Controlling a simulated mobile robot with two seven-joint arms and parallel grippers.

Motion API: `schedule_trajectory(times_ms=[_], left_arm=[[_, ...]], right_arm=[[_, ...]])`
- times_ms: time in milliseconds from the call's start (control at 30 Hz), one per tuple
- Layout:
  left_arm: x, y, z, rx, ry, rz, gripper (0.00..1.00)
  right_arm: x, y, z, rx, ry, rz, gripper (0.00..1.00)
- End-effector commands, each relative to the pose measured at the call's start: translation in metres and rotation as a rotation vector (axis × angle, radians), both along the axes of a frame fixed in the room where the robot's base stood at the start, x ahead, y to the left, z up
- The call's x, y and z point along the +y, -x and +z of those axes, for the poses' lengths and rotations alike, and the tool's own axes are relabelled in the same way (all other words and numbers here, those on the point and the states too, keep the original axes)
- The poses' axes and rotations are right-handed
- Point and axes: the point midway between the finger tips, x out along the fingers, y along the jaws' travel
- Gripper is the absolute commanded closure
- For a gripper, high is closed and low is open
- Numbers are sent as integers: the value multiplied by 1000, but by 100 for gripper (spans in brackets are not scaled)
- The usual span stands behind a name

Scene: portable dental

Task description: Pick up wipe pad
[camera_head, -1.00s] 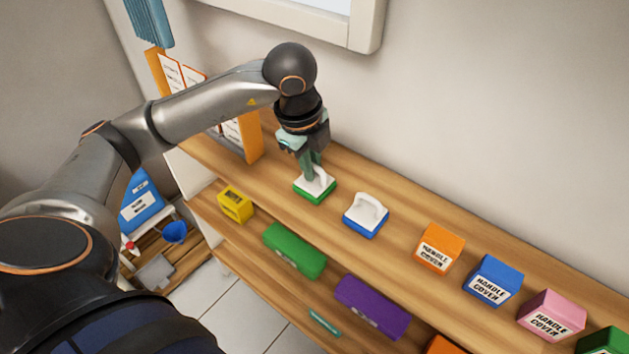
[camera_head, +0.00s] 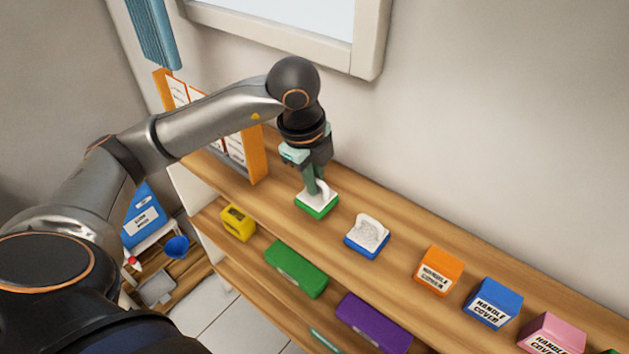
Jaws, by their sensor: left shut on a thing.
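A wipe pad with a white top and green base (camera_head: 312,207) is at the upper shelf, below my left gripper (camera_head: 316,188). The gripper points down and is shut on the pad's raised white part; its fingers hide some of it. The pad looks level; I cannot tell whether its base touches the shelf. A second pad, white with a blue base (camera_head: 367,237), sits on the shelf just to the right, apart from the gripper. My right gripper is not in view.
The upper wooden shelf (camera_head: 395,232) also holds orange (camera_head: 439,271), blue (camera_head: 493,303) and pink (camera_head: 552,334) handle cover boxes. An orange-framed holder (camera_head: 258,153) stands close behind on the left. Yellow (camera_head: 238,223), green (camera_head: 296,268) and purple (camera_head: 373,321) boxes sit lower.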

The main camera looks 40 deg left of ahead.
Motion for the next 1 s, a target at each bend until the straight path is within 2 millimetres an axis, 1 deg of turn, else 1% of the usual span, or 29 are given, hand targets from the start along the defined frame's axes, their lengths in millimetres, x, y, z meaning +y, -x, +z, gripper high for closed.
schedule_trajectory(times_ms=[33, 67, 100, 167, 300, 333, 400, 600, 1000], left_arm=[[0, 0, 15, -3, 0, 0, 100], [0, 0, 20, -2, 0, 0, 100], [-7, 5, 23, -6, 2, -6, 100], [-14, 13, 37, -9, 2, -8, 100], [-33, 36, 74, -13, 0, -8, 100], [-38, 42, 79, -13, -2, -9, 100], [-50, 57, 85, -10, -5, -8, 100], [-80, 92, 104, -9, -4, -10, 100], [-91, 104, 111, -3, -1, -1, 100]], right_arm=[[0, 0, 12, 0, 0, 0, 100], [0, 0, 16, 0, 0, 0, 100], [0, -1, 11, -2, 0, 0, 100], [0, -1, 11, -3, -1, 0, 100], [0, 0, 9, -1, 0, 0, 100], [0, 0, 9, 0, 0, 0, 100], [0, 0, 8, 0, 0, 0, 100], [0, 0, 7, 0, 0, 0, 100], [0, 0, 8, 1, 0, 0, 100]])
